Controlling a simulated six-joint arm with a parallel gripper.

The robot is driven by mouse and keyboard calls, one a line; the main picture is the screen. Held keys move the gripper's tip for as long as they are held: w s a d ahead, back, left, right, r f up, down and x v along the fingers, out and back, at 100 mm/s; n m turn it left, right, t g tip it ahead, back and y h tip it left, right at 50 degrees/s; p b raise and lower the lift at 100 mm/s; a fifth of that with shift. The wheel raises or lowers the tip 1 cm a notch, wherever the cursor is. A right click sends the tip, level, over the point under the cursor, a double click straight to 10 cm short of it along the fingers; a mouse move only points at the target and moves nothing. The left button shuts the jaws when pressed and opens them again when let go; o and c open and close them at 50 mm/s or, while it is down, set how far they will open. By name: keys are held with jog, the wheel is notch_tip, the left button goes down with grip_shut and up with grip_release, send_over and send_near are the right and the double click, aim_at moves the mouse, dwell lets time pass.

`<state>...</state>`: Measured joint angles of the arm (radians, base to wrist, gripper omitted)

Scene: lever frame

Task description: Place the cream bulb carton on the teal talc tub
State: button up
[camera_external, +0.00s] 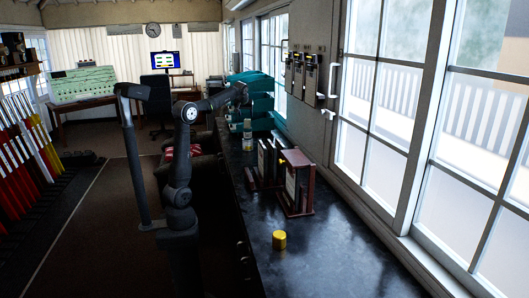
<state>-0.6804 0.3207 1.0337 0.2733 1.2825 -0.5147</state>
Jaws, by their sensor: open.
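My arm reaches right over the dark counter, and my gripper (243,93) is in front of the stacked teal trays, small and dark. Its jaws are open, and I see nothing held between them. I cannot clearly make out a cream bulb carton. A small, pale, upright item (247,127) stands on the counter below my gripper, too small to identify. I cannot pick out a teal talc tub; the teal I see belongs to the stacked trays (261,84).
A yellow cylinder (279,240) stands on the near part of the dark counter (330,262). Dark reddish upright holders (297,185) stand mid-counter. Windows line the right side. The near counter around the cylinder is clear. Coloured levers (25,140) stand at the far left.

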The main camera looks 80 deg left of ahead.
aim_at(247, 120)
jog(key=shift+v, duration=1.55)
jog(key=shift+f, duration=0.1)
jog(key=x, duration=1.2)
jog(key=shift+f, duration=0.1)
jog(key=shift+r, duration=1.85)
jog(key=shift+f, duration=0.1)
